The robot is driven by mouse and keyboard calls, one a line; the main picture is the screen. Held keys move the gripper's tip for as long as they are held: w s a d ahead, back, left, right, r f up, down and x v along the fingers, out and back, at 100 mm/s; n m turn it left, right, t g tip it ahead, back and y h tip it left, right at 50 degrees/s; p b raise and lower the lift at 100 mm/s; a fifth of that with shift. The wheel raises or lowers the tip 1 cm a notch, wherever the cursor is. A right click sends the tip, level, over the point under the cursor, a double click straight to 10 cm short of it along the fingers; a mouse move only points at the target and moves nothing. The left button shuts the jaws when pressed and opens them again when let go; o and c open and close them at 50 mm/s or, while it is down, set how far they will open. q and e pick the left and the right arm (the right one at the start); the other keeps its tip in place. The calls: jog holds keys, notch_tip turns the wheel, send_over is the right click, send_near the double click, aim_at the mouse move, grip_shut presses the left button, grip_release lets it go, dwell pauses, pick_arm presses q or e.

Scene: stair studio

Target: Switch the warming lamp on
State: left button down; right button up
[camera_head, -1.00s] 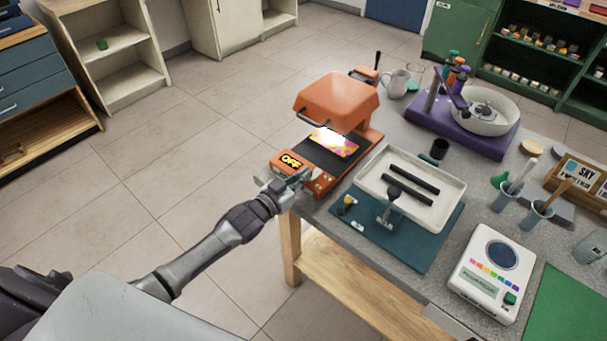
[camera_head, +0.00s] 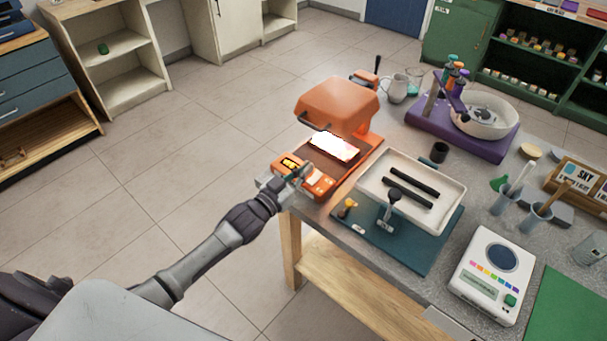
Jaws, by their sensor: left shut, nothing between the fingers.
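The warming lamp is an orange unit with a hood (camera_head: 338,101) over a dark bed at the table's left corner. A card (camera_head: 334,149) on the bed shines nearly white, with an orange glow around it. A small display (camera_head: 290,163) at the lamp's front shows yellow characters on black; I cannot read it, as my gripper covers part of it. My left gripper (camera_head: 297,175) is shut and empty, its tips at the lamp's front panel beside the display. Whether they touch the panel is hard to tell. My right gripper is not in view.
A purple-based machine with a bowl (camera_head: 485,115), a jug (camera_head: 397,88) and a white meter (camera_head: 492,276) share the table. The floor at left is clear.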

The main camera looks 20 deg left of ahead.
pick_arm(q)
jog(key=s+a+f+b, duration=0.2)
jog(key=s+a+f, duration=0.1)
jog(key=s, duration=0.6)
jog(key=shift+s+a, duration=0.15)
